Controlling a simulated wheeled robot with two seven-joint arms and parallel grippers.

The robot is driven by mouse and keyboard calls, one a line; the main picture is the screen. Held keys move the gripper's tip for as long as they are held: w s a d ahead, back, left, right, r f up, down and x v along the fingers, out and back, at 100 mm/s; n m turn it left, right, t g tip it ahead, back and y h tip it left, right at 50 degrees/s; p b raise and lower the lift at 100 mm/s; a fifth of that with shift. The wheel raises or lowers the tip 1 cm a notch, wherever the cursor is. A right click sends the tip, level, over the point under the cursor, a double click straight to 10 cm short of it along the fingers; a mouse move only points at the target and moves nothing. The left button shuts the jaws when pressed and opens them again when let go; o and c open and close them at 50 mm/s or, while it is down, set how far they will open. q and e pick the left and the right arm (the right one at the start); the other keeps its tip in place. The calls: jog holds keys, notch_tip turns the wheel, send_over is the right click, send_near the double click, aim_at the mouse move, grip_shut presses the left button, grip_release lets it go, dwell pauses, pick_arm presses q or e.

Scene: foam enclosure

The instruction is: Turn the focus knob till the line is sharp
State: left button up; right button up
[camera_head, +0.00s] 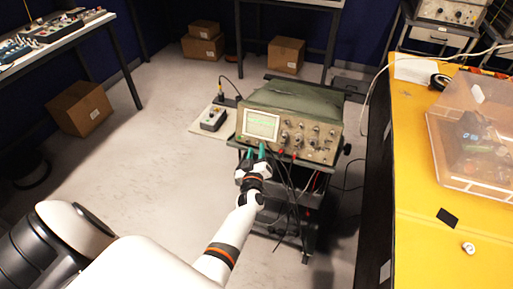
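An oscilloscope (322,155) with a green-grey top stands on a dark cart. Its lit screen (261,125) is on the left of the front panel. The picture is too small to tell how sharp the line on it is. Several small knobs (299,138) sit right of the screen; I cannot tell which is the focus knob. My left gripper (256,152) is just below the screen, in front of the panel's lower left. Its two teal fingertips are apart with nothing between them. I cannot tell whether they touch the panel. My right gripper is not in view.
Dark cables hang from the panel's front, right of my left gripper. A yellow table (420,236) with a clear plastic box (473,140) stands at the right. A handheld meter (213,118) lies left of the oscilloscope. Cardboard boxes (82,108) sit on the floor, which is open at left.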

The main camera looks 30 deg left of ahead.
pick_arm(q)
jog(key=p+v, duration=0.3)
jog(key=v, duration=0.7)
jog(key=shift+s+d, duration=0.1)
jog(key=shift+s, duration=0.05)
jog(key=s+d+f+m+g+h, duration=0.2)
jog(key=s+d+f+m+h, duration=0.15)
jog(key=f, duration=0.35)
jog(key=s+d+f+m+g+h, duration=0.25)
jog(key=s+f, duration=0.25)
jog(key=f, duration=0.3)
jog(key=s+d+f+m+g+h, duration=0.1)
jog(key=s+d+f+m+h, duration=0.2)
jog(key=f, duration=0.4)
jog(key=s+f+m+g, duration=0.2)
jog(key=s+f+g, duration=0.2)
jog(key=s, duration=1.1)
jog(key=s+a+f+m+g, duration=0.1)
jog(key=s+f+m+g, duration=0.2)
jog(key=s+f, duration=0.6)
jog(key=s+g, duration=0.2)
jog(key=s, duration=0.4)
jog(key=shift+s+a+f+m, duration=0.2)
jog(key=shift+s+a+m, duration=0.05)
jog(key=shift+s+m, duration=0.1)
jog(key=shift+g, duration=0.25)
